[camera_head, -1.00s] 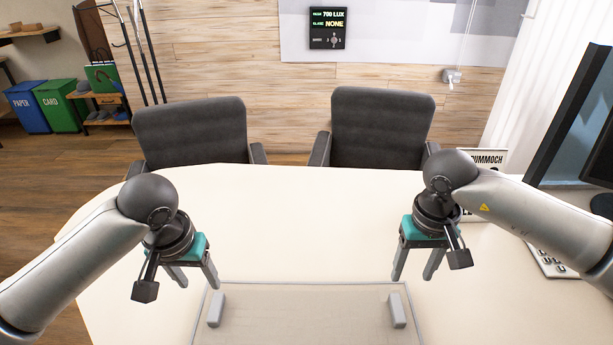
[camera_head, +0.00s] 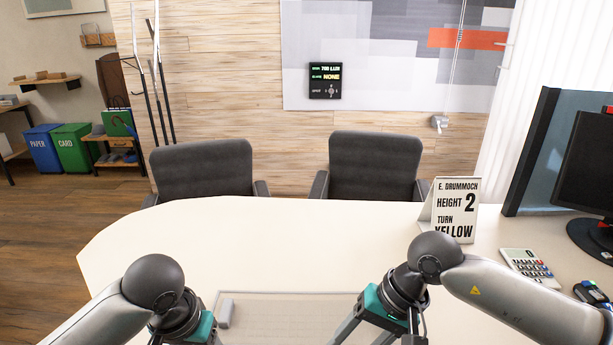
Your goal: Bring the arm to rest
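My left gripper (camera_head: 203,336) is at the bottom edge, left of the tray. Its teal body shows but its fingers are cut off by the frame, so I cannot tell its opening. My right gripper (camera_head: 366,334) is at the bottom, over the right part of the tray. Its fingers stand apart with nothing seen between them, and their tips are cut off. Both arms come in low from their own sides.
A clear shallow tray (camera_head: 262,294) with a grey handle (camera_head: 226,313) lies on the cream table (camera_head: 270,235). A sign (camera_head: 456,212) reads "E. Drummoch, height 2, turn yellow". A calculator (camera_head: 527,268) and monitor (camera_head: 585,165) stand right. Chairs (camera_head: 372,165) line the far side.

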